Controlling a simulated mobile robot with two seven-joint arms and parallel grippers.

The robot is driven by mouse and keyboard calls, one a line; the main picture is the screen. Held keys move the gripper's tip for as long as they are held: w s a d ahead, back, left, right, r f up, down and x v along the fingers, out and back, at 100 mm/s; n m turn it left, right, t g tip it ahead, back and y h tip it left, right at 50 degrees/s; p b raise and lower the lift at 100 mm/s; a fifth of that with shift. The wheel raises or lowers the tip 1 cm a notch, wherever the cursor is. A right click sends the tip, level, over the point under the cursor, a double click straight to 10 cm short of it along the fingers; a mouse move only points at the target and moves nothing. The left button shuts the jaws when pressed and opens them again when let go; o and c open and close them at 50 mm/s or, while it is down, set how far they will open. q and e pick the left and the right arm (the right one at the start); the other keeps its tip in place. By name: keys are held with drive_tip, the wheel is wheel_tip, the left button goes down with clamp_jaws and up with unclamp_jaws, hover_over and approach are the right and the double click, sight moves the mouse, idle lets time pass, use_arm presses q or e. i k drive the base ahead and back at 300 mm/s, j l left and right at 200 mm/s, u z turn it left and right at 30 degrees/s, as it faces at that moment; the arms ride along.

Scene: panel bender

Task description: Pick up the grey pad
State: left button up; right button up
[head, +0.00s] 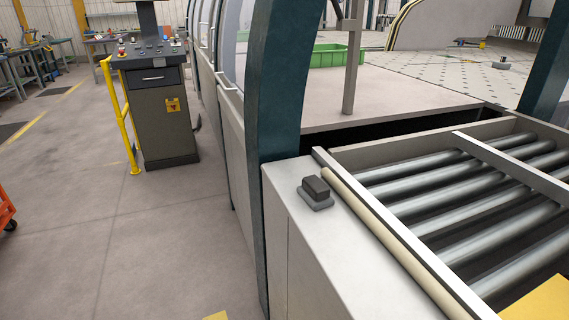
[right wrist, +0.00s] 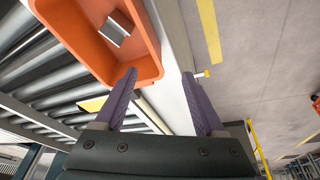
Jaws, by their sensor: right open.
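A small dark grey block on a lighter grey base, which looks like the grey pad (head: 316,190), sits on the pale cabinet top (head: 290,212) beside the roller conveyor in the head view. I cannot make it out in the right wrist view. My right gripper (right wrist: 158,74) shows in the right wrist view with its two purple fingers spread apart and nothing between them. It is not in the head view, so its distance from the pad cannot be told. My left gripper is in neither view.
The roller conveyor (head: 460,190) with its raised rail fills the right. A dark teal post (head: 275,110) stands just behind the pad. An orange bin (right wrist: 152,66) is close beside my right fingers. A control console (head: 158,115) stands farther back; open floor lies left.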

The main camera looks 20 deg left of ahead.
sight(313, 190)
drive_tip(key=u, duration=0.25)
drive_tip(key=z, duration=3.95)
drive_tip(key=u, duration=3.95)
drive_tip(key=i+j+z, duration=0.25)
drive_tip(key=z, duration=0.2)
drive_tip(key=i+j+z, duration=0.2)
drive_tip(key=j+z, duration=0.25)
drive_tip(key=i+j+z, duration=0.15)
drive_tip(key=z, duration=0.35)
drive_tip(key=j+z, duration=0.45)
drive_tip(key=i+j, duration=0.05)
drive_tip(key=j, duration=0.05)
